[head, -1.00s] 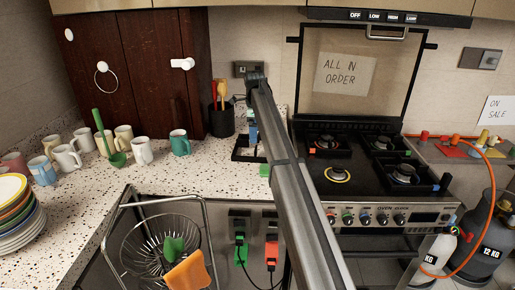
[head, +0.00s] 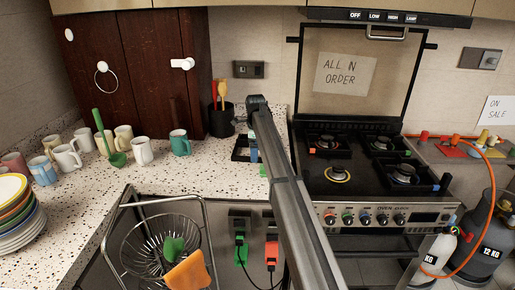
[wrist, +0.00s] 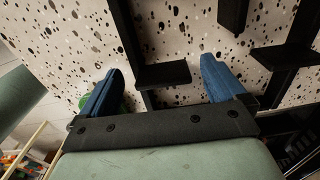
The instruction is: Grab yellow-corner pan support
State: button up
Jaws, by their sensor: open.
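A black pan support (head: 239,150) lies on the speckled counter left of the stove, partly hidden behind my arm in the head view. No yellow corner can be made out on it. In the wrist view its black bars (wrist: 165,74) lie below my gripper, with one flat prong between the fingers. My gripper (wrist: 162,68) is open, its two blue fingers apart on either side of that prong; whether they touch the support I cannot tell. In the head view my gripper (head: 253,153) shows as a small blue patch over the support.
The stove (head: 370,175) stands to the right, with a yellow ring around its front-left burner (head: 337,174). A small green thing (head: 263,171) is at the counter's front edge. A utensil holder (head: 221,122) stands behind the support. Mugs (head: 142,151) and a wire basket (head: 150,240) are to the left.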

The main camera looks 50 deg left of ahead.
jog(key=c, duration=1.4)
jog(key=shift+o, duration=0.2)
jog(key=shift+r, duration=0.1)
